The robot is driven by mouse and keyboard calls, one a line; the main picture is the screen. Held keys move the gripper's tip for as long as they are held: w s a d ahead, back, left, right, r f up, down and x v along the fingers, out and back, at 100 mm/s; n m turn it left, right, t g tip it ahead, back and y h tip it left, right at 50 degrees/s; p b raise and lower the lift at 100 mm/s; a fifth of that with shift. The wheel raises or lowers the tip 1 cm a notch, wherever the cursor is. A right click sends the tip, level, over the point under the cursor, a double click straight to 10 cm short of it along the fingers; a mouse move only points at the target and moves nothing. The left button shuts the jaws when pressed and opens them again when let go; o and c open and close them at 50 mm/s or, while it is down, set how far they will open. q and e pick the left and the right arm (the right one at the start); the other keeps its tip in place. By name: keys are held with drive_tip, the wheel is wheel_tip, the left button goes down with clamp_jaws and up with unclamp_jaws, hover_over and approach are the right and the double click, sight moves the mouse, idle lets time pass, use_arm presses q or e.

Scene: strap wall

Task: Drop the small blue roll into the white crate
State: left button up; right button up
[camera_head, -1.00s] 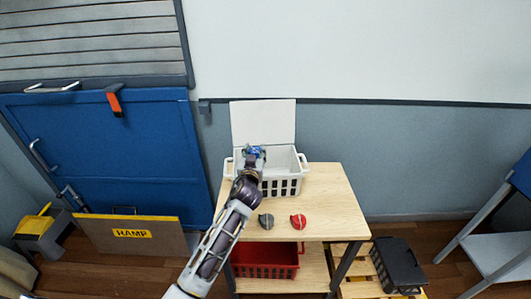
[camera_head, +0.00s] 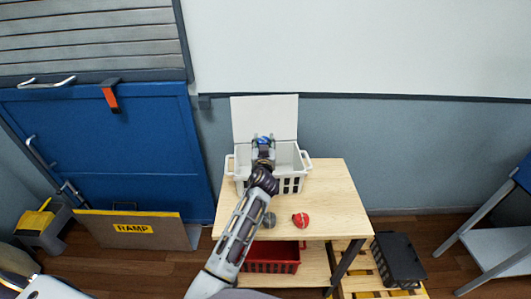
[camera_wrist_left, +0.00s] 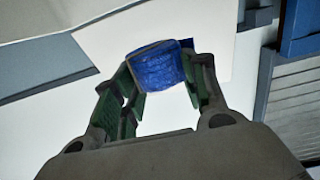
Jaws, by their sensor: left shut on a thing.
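The small blue roll (camera_wrist_left: 156,66) is held between the two fingers of my left gripper (camera_wrist_left: 155,80) in the left wrist view. In the head view the left gripper (camera_head: 263,141) is over the white crate (camera_head: 292,184), and only a bit of blue shows at its fingertips. The white crate stands on the wooden table with its lid raised upright at the back. My arm hides part of the crate's front and inside. I cannot tell how high the roll is above the crate's floor. My right gripper is not in view.
A red roll (camera_head: 300,219) and a grey roll (camera_head: 268,220) lie on the wooden table (camera_head: 337,205) in front of the crate. A red crate (camera_head: 272,258) sits on the shelf below. A black crate (camera_head: 398,260) stands on a pallet at right. The table's right side is clear.

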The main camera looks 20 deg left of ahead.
use_arm(q)
drive_tip(key=shift+f, duration=0.15)
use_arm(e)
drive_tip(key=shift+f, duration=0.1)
use_arm(q)
drive_tip(key=shift+f+b, duration=1)
drive_tip(key=shift+f, duration=0.45)
wheel_tip(320, 180, down, 3)
drive_tip(key=shift+r+b, duration=0.1)
drive_tip(key=shift+b, duration=0.7)
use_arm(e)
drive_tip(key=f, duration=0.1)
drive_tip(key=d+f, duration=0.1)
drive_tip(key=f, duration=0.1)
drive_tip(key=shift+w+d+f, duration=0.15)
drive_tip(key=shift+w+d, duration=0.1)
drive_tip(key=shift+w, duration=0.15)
